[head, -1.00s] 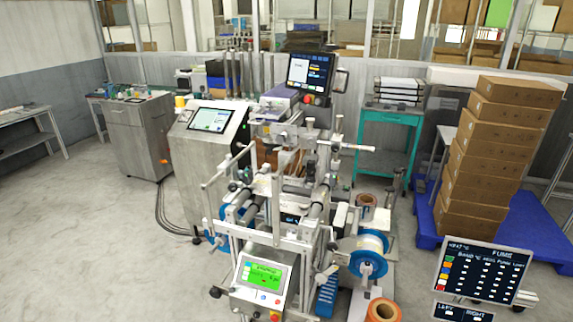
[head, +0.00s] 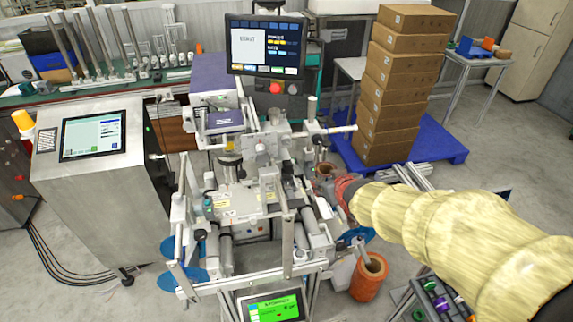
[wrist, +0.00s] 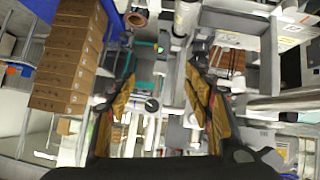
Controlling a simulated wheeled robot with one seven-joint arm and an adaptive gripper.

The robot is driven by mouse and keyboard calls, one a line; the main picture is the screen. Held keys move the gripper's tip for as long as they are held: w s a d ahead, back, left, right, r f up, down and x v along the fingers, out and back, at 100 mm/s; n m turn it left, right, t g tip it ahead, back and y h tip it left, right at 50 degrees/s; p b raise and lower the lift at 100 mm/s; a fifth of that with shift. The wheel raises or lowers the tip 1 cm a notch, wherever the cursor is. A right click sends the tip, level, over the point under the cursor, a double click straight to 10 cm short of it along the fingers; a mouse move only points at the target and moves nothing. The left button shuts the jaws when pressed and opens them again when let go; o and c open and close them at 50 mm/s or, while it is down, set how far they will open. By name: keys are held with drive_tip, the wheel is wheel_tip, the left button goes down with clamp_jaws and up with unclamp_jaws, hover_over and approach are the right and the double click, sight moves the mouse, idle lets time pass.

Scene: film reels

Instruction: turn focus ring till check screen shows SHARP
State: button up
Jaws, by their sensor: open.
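A dark monitor (head: 265,47) stands upright at the back of the machine in the head view, with a pale panel and small lettering that I cannot read surely. Below it is the grey machine head (head: 262,150) with knobs and brackets; I cannot pick out the focus ring for certain. My arm, in a yellowish sleeve, reaches in from the right of the head view and ends beside the machine's right side. In the wrist view my gripper (wrist: 160,75) is open, its two gold-padded fingers wide apart with nothing held between them. Machine parts show beyond the fingers.
A console with a touchscreen (head: 91,135) stands at left. Stacked cartons (head: 395,85) sit on a blue pallet (head: 440,143) at back right. A small green screen (head: 274,308) is at the machine's front. An orange roll (head: 369,275) stands near my arm. Posts and rails crowd the machine.

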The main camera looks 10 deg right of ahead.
drive_tip(key=w+f+n+t+y+p, duration=0.1)
drive_tip(key=w+f+t+p, duration=0.15)
drive_tip(key=w, duration=0.35)
drive_tip(key=n+t+y+p, duration=0.1)
drive_tip(key=t+y+p, duration=0.35)
drive_tip(key=p, duration=0.25)
approach(290, 174)
drive_tip(key=shift+y, duration=0.45)
drive_tip(key=x, duration=0.9)
drive_tip(key=shift+w+d+f, duration=0.2)
drive_tip(key=shift+w+d, duration=0.05)
drive_tip(key=shift+w, duration=0.15)
drive_tip(key=shift+c, duration=1.1)
drive_tip(key=c, duration=0.9)
drive_tip(key=shift+c, duration=0.2)
